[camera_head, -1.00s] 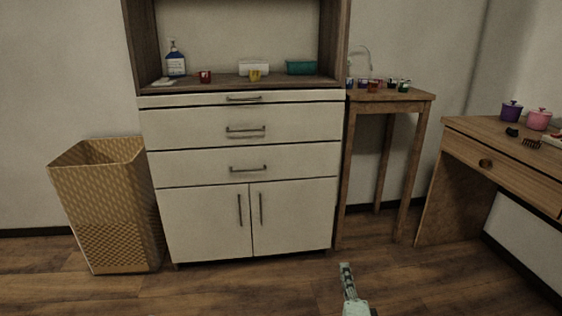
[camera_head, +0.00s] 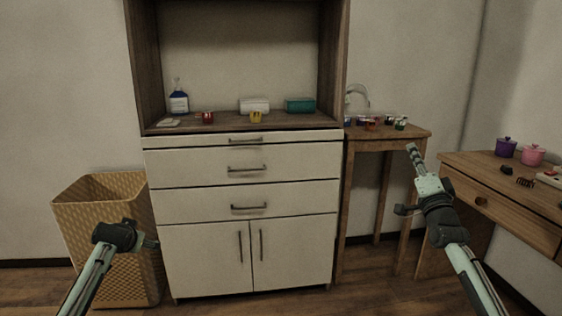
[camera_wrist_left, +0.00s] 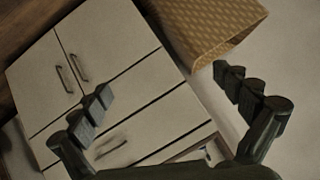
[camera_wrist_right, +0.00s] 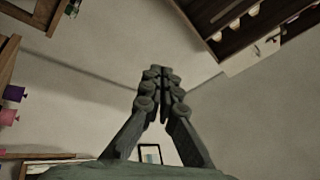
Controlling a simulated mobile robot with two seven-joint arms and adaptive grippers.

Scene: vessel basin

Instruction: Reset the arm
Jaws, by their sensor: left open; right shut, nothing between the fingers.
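My right gripper (camera_head: 412,150) is raised in front of the small wooden table at the right of the head view. Its fingers meet in the right wrist view (camera_wrist_right: 160,75), shut with nothing between them. My left arm comes in at the lower left of the head view, with its dark wrist (camera_head: 118,236) in front of the wicker basket; its fingertips are hard to make out there. In the left wrist view my left gripper (camera_wrist_left: 168,85) has its fingers wide apart and empty, with the cabinet and basket beyond.
A white cabinet (camera_head: 245,185) stands in the middle, with a bottle (camera_head: 179,102), cups and boxes on its shelf. A wicker basket (camera_head: 75,205) stands left. Small jars (camera_head: 370,124) stand on the wooden table (camera_head: 412,132). A desk (camera_head: 500,172) at right holds purple and pink pots.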

